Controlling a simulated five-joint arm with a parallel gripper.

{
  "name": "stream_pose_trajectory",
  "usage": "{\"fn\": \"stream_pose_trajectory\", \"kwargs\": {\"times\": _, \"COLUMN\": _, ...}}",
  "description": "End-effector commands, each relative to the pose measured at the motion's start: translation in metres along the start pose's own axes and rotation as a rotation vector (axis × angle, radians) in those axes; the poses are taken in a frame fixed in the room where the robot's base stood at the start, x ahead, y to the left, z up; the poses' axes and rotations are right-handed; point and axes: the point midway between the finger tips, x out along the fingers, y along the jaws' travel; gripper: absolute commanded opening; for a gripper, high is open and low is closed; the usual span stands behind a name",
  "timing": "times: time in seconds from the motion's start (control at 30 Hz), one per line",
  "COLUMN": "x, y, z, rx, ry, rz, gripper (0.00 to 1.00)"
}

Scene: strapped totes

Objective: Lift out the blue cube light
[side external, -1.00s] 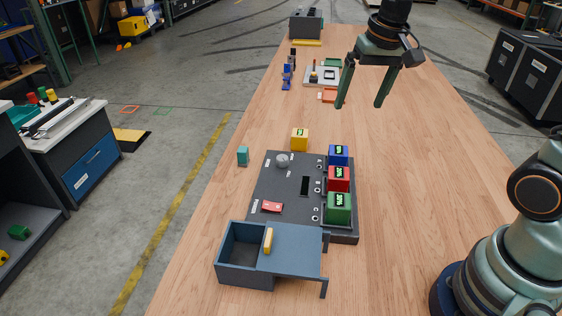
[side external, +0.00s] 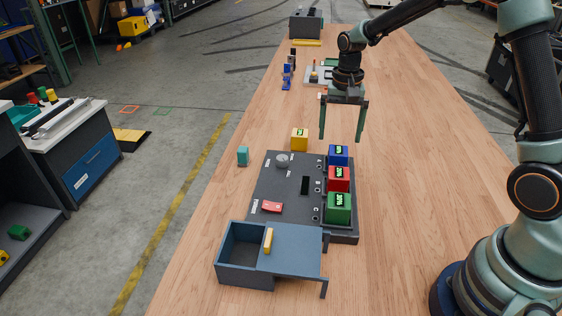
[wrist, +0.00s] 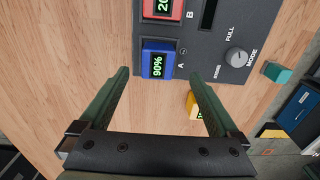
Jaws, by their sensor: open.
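The blue cube light (side external: 338,154) sits at the far end of a row of cubes on the right side of a dark panel (side external: 278,185). In the wrist view the blue cube light (wrist: 158,60) shows a green "90%" display and sits beside the letter A. My gripper (side external: 341,140) is open and empty, with its fingers pointing down, above and slightly beyond the blue cube. In the wrist view the cube lies ahead of the open fingertips (wrist: 162,74), not between them.
A red cube (side external: 339,179) and a green cube (side external: 339,207) stand in the same row. A blue-grey box (side external: 245,270) is at the near end. The table's right side is clear.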

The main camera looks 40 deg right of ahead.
Motion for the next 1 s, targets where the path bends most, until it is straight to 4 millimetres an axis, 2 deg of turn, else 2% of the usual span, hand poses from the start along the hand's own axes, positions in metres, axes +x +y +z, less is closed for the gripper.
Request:
{"fn": "stream_pose_trajectory", "kwargs": {"times": 0.23, "x": 0.018, "y": 0.002, "z": 0.000, "rx": 0.000, "ry": -0.003, "rz": 0.002, "gripper": 0.97}}
{"fn": "stream_pose_trajectory", "kwargs": {"times": 0.53, "x": 0.058, "y": 0.004, "z": -0.002, "rx": -0.001, "ry": -0.002, "rz": 0.002, "gripper": 0.97}}
{"fn": "stream_pose_trajectory", "kwargs": {"times": 0.83, "x": 0.062, "y": 0.003, "z": -0.003, "rx": -0.001, "ry": 0.000, "rz": 0.000, "gripper": 0.97}}
{"fn": "stream_pose_trajectory", "kwargs": {"times": 0.87, "x": 0.062, "y": 0.003, "z": -0.003, "rx": -0.001, "ry": 0.000, "rz": 0.000, "gripper": 0.90}}
{"fn": "stream_pose_trajectory", "kwargs": {"times": 1.0, "x": 0.062, "y": 0.003, "z": -0.003, "rx": -0.001, "ry": 0.000, "rz": 0.000, "gripper": 0.36}}
